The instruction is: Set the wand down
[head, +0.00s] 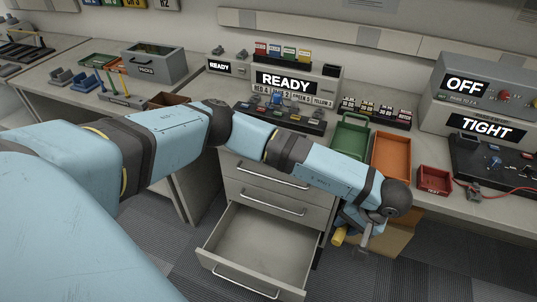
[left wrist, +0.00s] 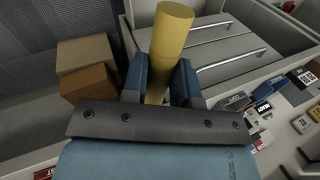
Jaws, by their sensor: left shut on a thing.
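My left gripper (head: 352,228) hangs past the right side of the drawer unit, below the worktop edge. It is shut on a yellow cylinder, which I take to be the wand (head: 339,236). In the left wrist view the wand (left wrist: 172,35) stands between the two blue fingers (left wrist: 161,82), with its blunt round end sticking out beyond them. Its other end is hidden behind the gripper. My right gripper is not in view.
The bottom drawer (head: 262,246) is open and empty. A cardboard box (head: 392,246) stands on the floor beside the gripper. Green (head: 350,138), orange (head: 391,158) and red (head: 434,181) trays sit on the worktop above. A panel reading READY (head: 285,84) stands behind.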

